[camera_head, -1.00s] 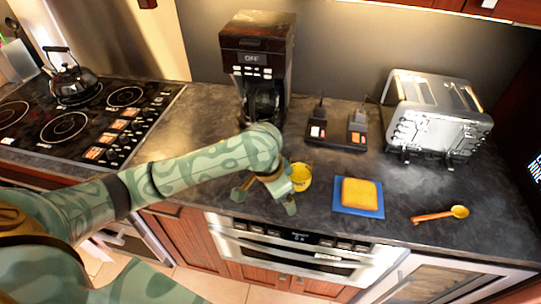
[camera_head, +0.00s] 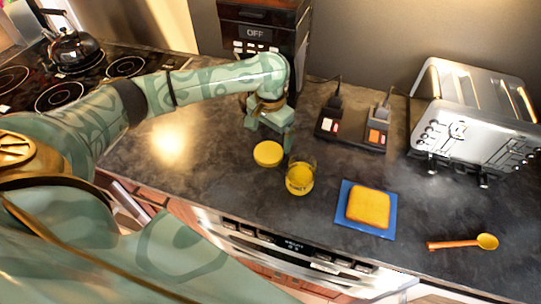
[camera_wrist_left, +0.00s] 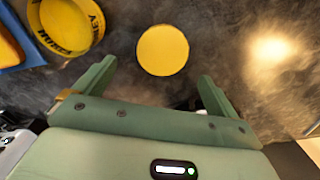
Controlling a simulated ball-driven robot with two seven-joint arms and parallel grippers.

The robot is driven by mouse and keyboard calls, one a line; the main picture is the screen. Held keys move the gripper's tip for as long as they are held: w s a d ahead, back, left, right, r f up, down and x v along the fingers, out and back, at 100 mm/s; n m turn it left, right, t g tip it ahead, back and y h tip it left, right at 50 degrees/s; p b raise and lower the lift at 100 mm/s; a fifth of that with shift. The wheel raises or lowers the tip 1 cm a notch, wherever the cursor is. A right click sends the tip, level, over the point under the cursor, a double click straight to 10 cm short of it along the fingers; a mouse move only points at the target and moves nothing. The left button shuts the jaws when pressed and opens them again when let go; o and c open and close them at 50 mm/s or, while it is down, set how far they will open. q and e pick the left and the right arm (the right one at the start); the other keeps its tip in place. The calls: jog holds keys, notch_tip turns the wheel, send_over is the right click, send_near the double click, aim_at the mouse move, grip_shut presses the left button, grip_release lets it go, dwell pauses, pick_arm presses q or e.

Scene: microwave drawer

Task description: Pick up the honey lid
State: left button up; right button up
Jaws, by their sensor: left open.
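The honey lid (camera_head: 268,153) is a flat yellow disc lying on the dark counter, just left of the honey jar (camera_head: 300,178). The jar is a see-through cup with yellow inside and no lid on it. My left gripper (camera_head: 270,132) is open and empty, just behind the lid in the head view. In the left wrist view the lid (camera_wrist_left: 162,50) lies beyond the fingertips, roughly in line with the gap between the fingers (camera_wrist_left: 155,75). The jar (camera_wrist_left: 67,25), with lettering on its side, is at the upper left there. My right gripper is not in view.
A coffee maker (camera_head: 262,35) stands close behind my left gripper. The counter left of the lid is clear.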

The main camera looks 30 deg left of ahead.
aim_at(267, 153)
pick_arm(q)
jog(key=shift+f, duration=0.85)
jog(key=shift+s+a+f+b, duration=0.1)
jog(key=shift+s+f+b, duration=0.1)
jog(key=shift+b, duration=0.1)
jog(key=f+b, duration=0.1)
jog(key=f, duration=0.1)
jog(key=f+b, duration=0.1)
jog(key=f, duration=0.1)
jog(key=shift+s+a+f, duration=0.1)
jog(key=shift+a+f, duration=0.1)
jog(key=shift+f, duration=0.2)
jog(key=shift+r, duration=0.1)
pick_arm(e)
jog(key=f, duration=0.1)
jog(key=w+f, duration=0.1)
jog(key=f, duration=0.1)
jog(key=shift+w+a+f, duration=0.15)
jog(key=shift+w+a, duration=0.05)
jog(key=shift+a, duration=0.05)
pick_arm(q)
jog(key=c, duration=1)
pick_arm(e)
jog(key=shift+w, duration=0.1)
